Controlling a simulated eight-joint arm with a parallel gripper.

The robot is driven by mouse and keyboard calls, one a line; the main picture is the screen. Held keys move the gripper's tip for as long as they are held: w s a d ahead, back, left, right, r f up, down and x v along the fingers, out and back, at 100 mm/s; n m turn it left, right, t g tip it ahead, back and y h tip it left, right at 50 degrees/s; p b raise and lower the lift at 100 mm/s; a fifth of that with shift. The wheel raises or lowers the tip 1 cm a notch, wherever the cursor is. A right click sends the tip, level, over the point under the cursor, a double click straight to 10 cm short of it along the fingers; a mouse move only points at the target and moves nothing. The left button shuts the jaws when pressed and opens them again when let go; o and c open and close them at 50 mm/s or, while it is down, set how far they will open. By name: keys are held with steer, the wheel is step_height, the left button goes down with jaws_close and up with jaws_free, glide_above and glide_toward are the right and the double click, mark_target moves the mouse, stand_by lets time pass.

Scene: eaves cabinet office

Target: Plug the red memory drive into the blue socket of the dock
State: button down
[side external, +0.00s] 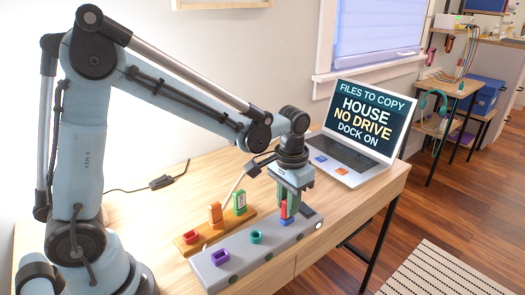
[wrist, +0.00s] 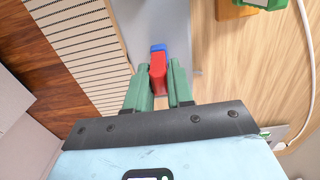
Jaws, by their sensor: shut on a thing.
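The red memory drive (side external: 284,209) is upright between the fingers of my gripper (side external: 287,200), which is shut on it. The blue socket (side external: 287,222) of the grey dock (side external: 272,241) is directly below the drive. In the wrist view the red drive (wrist: 158,76) stands between the green fingers (wrist: 159,85), with a strip of the blue socket (wrist: 158,47) showing just past it. The drive's lower end meets the blue in the picture; I cannot tell how deep it sits in the socket.
The dock also has a purple socket (side external: 221,256) and a teal socket (side external: 256,237), both empty. A laptop (side external: 342,173) stands at the right.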

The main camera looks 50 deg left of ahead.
steer(key=c, duration=0.9)
jaws_free()
step_height(320, 180, up, 12)
steer(key=s+a+f+t, duration=0.2)
steer(key=s+t, duration=0.1)
steer(key=s, duration=0.2)
steer(key=s+a+f+t, duration=0.2)
steer(key=s+t, duration=0.2)
steer(key=shift+s+f, duration=0.25)
steer(key=shift+s, duration=0.1)
